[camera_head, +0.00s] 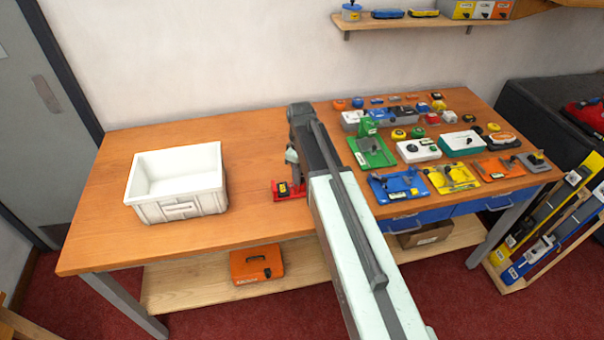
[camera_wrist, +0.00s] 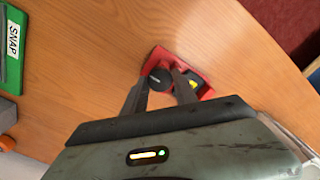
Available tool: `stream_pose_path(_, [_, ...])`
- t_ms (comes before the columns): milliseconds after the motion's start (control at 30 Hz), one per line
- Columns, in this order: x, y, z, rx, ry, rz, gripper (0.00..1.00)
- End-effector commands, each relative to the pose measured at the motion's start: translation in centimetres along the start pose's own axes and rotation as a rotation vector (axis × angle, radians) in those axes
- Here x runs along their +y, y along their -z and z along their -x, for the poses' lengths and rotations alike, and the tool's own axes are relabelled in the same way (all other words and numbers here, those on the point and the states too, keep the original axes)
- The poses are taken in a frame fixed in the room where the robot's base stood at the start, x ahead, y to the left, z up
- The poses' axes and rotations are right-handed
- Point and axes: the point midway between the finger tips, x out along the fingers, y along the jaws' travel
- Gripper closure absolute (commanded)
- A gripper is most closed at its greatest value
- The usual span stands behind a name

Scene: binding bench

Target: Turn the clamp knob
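A small red device (camera_head: 289,196) lies on the wooden bench, right of the white bin. In the wrist view the red device (camera_wrist: 156,58) carries a round black knob (camera_wrist: 158,79) and a black-and-yellow part (camera_wrist: 195,84) to its right. My gripper (camera_wrist: 161,77) is open, its two fingers apart. The knob shows between the fingertips; I cannot tell whether they touch it. In the head view my gripper (camera_head: 295,178) points down over the red device, and my arm covers the bench to the right of it.
A white bin (camera_head: 178,210) stands to the left. Several coloured devices crowd the bench's right half, including a green one (camera_head: 371,152) and a blue one (camera_head: 399,187). An orange case (camera_head: 257,264) sits on the lower shelf. Bare bench lies between the bin and the red device.

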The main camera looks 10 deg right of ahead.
Motion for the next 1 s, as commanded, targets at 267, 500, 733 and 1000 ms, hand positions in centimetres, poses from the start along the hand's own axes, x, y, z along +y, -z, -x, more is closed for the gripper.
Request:
stream_pose_path(267, [-0.1,0.0,0.0,0.0,0.002,0.0,0.44])
stream_pose_path(500, [0.0,0.0,0.8,0.0,0.001,-0.001,0.44])
stream_pose_path(733, [0.0,0.0,4.4,0.0,0.002,0.0,0.44])
stream_pose_path(1000, [-0.1,0.0,8.0,0.0,0.002,0.0,0.44])
